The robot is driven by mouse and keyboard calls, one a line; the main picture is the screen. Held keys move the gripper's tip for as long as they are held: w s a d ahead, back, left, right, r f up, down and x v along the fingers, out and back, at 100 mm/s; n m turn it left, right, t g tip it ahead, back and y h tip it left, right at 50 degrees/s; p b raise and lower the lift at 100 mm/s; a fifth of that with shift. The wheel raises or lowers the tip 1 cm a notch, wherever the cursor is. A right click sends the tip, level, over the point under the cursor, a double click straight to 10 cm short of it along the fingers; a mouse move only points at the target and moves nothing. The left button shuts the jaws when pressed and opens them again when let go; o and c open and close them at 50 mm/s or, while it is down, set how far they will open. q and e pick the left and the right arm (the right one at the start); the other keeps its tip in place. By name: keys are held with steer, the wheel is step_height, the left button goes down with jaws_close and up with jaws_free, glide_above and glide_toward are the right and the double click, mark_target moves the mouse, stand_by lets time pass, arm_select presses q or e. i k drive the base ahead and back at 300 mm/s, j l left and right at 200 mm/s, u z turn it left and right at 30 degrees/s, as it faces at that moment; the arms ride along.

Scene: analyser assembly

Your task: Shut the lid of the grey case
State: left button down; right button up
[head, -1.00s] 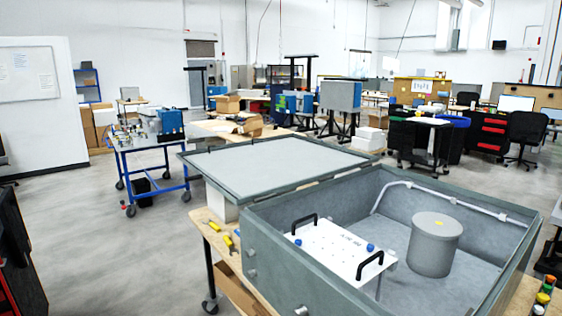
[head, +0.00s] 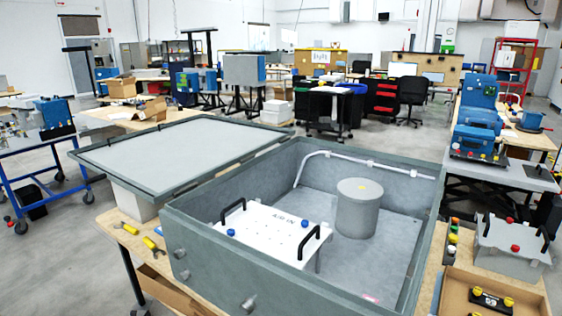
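The grey case (head: 212,262) stands open on a wooden workbench in the head view. Its lid (head: 185,152) is swung out to the left, lying nearly flat with its inner face up, along the case's far left edge. Inside the case are a white panel (head: 262,232) with two black handles and blue knobs, and a grey cylinder (head: 358,208) with a yellow mark on top. A white pipe (head: 365,163) runs along the inner back wall. Neither of my grippers shows in the view.
Yellow-handled tools (head: 128,228) lie on the bench left of the case. To the right are a grey box (head: 510,240) with black handles, a cardboard tray (head: 462,290) and several coloured knobs. A blue cart (head: 50,170) stands at the left. Open floor lies left of the bench.

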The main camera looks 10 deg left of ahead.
mark_target(152, 164)
steer(key=i+j, duration=0.1)
steer(key=j, duration=0.45)
steer(key=i+j+z, duration=0.1)
steer(key=j, duration=0.45)
steer(key=i+j, duration=0.15)
steer(key=j, duration=0.4)
steer(key=i+j+z, duration=0.1)
steer(key=j, duration=0.45)
steer(key=i+j+z, duration=0.1)
steer(key=j, duration=0.45)
